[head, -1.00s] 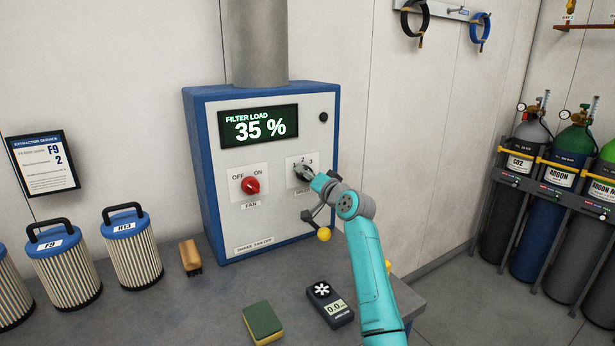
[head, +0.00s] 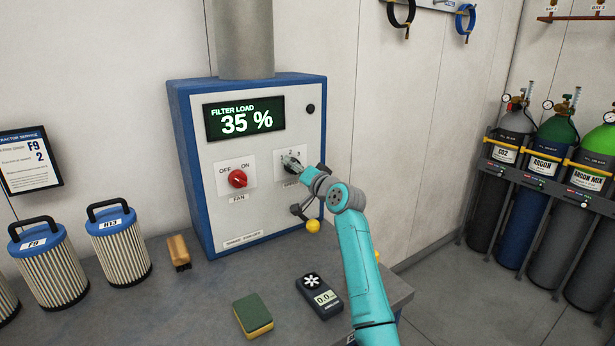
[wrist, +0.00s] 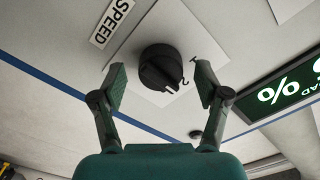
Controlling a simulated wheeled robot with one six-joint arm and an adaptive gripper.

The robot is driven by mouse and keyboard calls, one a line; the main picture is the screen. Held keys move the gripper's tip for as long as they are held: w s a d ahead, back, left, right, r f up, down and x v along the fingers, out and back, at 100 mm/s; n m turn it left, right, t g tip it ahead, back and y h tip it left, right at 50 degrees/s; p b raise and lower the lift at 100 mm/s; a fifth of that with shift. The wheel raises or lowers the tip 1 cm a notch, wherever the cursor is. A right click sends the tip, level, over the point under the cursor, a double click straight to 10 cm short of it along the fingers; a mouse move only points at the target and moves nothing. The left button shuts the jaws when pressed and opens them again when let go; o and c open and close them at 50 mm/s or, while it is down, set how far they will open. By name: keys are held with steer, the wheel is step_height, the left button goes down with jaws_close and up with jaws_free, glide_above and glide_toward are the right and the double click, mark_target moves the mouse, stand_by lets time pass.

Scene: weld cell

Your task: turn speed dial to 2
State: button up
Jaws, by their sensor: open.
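The black speed dial (wrist: 160,68) sits on a white plate (wrist: 150,95) under the wrist camera. Its white mark points toward the lower right, near the printed 2; the exact setting is hard to tell. My gripper (wrist: 162,82) is open, with one finger on each side of the dial and visible gaps between.
The blue-sided extractor panel (head: 228,215) has a red fan knob (head: 237,179) left of the dial and a display (head: 245,118) reading 35 %. Filters (head: 120,250) stand at left.

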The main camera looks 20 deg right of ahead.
steer(key=v, duration=1.1)
steer(key=shift+s, duration=0.1)
